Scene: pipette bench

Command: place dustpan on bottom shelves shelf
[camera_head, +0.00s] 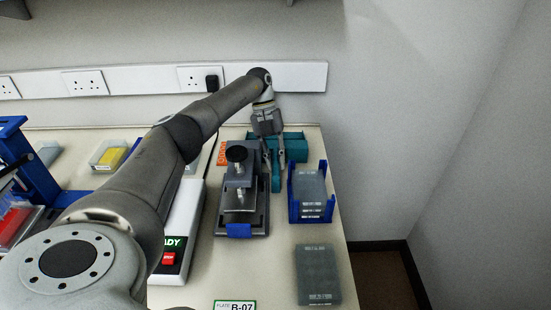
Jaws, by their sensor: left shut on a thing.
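The teal dustpan (293,147) is at the back of the bench, its wide pan toward the wall and its handle (276,182) pointing toward me. My left gripper (275,162) reaches down from above with its fingers on both sides of the handle, shut on it. Part of the pan is hidden behind the gripper. I cannot tell whether the dustpan touches the bench or is slightly raised. No shelves are recognisable in this view. My right gripper is not in view.
A grey press-like device (241,200) stands close left of the handle. A blue rack (323,209) holding grey boxes stands close right. A grey box (318,275) lies nearer me. A white device with a red button (177,240) is left. Floor (385,280) shows beyond the bench's right edge.

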